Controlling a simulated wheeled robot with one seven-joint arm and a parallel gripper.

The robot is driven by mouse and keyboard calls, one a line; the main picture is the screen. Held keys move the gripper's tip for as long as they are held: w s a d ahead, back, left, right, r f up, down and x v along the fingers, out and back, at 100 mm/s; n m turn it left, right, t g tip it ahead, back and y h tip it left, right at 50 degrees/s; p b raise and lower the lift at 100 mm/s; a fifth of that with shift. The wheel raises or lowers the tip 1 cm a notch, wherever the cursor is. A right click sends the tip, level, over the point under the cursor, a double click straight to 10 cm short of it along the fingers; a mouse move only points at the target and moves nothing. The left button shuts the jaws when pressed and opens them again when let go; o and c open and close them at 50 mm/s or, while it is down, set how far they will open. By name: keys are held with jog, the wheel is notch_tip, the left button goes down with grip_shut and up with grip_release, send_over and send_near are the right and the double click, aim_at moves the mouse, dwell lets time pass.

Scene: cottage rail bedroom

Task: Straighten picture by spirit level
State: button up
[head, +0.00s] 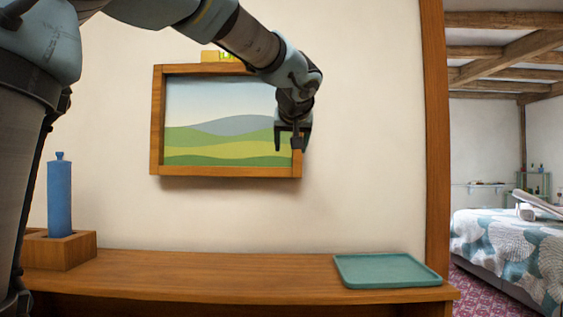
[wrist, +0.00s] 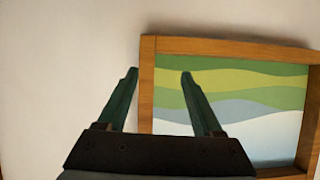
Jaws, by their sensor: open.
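A wood-framed landscape picture (head: 156,120) hangs on the wall in the head view, its lower edge sitting very slightly lower at the right. A spirit level (head: 209,56) with a yellow-green vial rests on its top edge, partly behind my arm; the bubble is too small to read. My gripper (head: 292,142) is open and empty at the frame's lower right side. In the wrist view the picture appears upside down, and the open fingers (wrist: 158,74) lie either side of the frame's side rail (wrist: 146,85) as seen. I cannot tell whether they touch it.
A wooden shelf (head: 200,270) runs below the picture. It bears a blue bottle-like object (head: 60,198) in a wooden block (head: 65,252) at left and a teal tray (head: 385,285) at right. The shelf between them is clear. A wooden post (head: 434,140) stands right of the wall.

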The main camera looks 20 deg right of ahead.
notch_tip(320, 180, up, 4)
jog(key=s+d+t+h, duration=0.1)
jog(key=d, duration=0.1)
jog(key=p+x, duration=0.3)
jog(key=x, duration=0.7)
jog(key=shift+w+f, duration=0.2)
jog(key=shift+f, duration=0.1)
grip_shut()
jog(key=shift+d, duration=0.1)
dwell(0.7)
